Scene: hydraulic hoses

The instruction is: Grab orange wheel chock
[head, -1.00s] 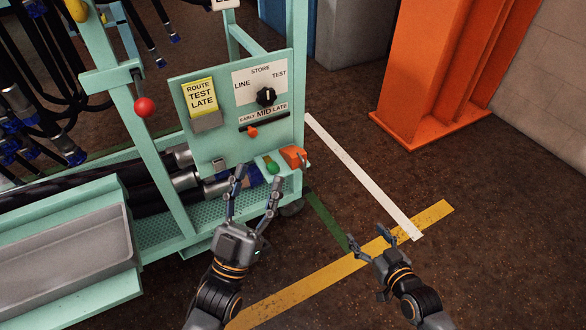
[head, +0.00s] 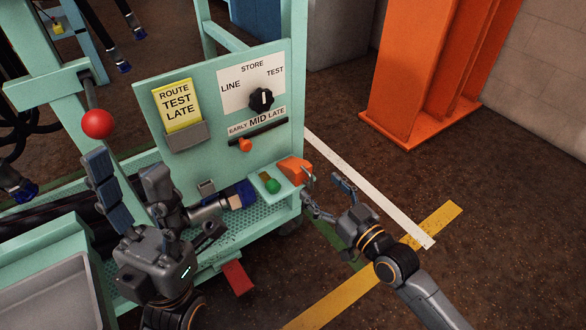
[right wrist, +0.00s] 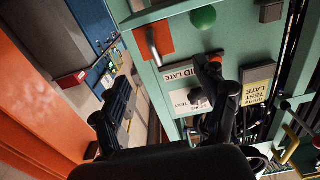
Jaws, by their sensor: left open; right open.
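My left gripper (head: 125,165) is open and empty in front of the cart's left part, hiding some of the hose ends.
A green ball knob (head: 272,186) is left of the block. The panel above has a black dial (head: 261,99) and an orange slider (head: 245,145). A red piece (head: 238,277) juts out low on the cart. An orange column (head: 415,85) stands behind right; floor at right is clear.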

